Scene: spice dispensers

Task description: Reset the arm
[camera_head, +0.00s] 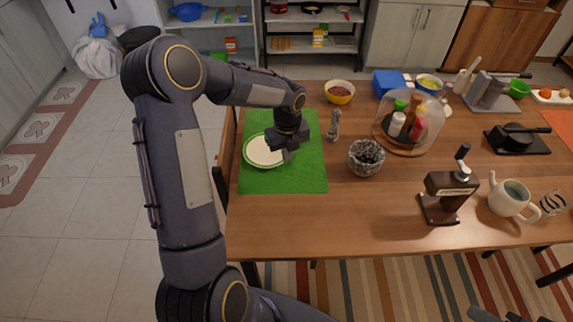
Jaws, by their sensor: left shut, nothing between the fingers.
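My left arm comes in from the left and reaches over the table. Its gripper (287,154) points down above the right part of a white plate with a green rim (258,151). The fingers are shut with nothing between them. The plate lies on a green placemat (290,182). Whether the fingertips touch the plate cannot be told. A glass spice shaker (334,126) stands just right of the mat, apart from the gripper. My right gripper cannot be made out; only small dark parts show at the bottom right edge.
On the wooden table (340,225) stand a patterned bowl (366,158), a yellow bowl (340,92), a glass dome over several bottles (407,122), a dark grinder (447,192) and a teapot (510,198). The table's front left part is clear.

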